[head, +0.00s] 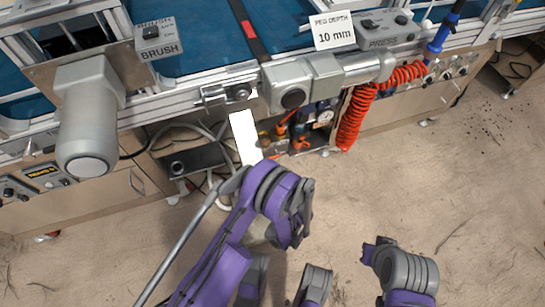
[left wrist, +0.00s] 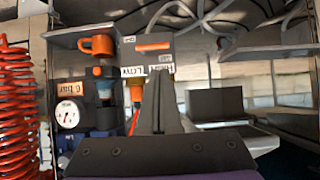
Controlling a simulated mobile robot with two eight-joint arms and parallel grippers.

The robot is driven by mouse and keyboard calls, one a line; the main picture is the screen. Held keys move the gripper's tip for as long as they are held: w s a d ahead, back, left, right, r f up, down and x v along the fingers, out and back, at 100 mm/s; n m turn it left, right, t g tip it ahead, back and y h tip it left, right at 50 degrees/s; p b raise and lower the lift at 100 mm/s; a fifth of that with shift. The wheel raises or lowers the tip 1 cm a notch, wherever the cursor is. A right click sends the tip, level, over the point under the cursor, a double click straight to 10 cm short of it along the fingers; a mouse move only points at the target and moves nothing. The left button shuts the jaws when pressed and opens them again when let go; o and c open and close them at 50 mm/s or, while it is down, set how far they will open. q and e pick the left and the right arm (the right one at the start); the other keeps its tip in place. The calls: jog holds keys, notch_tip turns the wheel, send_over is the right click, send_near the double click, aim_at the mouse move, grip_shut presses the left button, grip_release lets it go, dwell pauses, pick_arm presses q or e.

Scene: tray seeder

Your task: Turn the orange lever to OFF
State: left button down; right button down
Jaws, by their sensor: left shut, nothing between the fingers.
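The orange lever (left wrist: 153,46) shows in the left wrist view as a short bar lying crosswise on a grey box, with small white labels around it. My left gripper (left wrist: 159,78) is shut and empty. Its dark fingertips are just below the lever in that picture, and I cannot tell whether they touch anything. In the head view my purple left arm hides the gripper. Orange parts (head: 301,143) show under the bench there, but I cannot tell which is the lever.
Beside the lever are an orange knob (left wrist: 97,45), a pressure gauge (left wrist: 67,115) under a "6 bar" label, and a coiled red hose (left wrist: 14,110). Grey cables run behind. In the head view, the bench rail (head: 215,105) overhangs this area; the floor (head: 450,190) is open.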

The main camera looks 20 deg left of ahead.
pick_arm(q)
jog(key=shift+s, duration=0.1)
pick_arm(e)
jog(key=shift+s, duration=0.15)
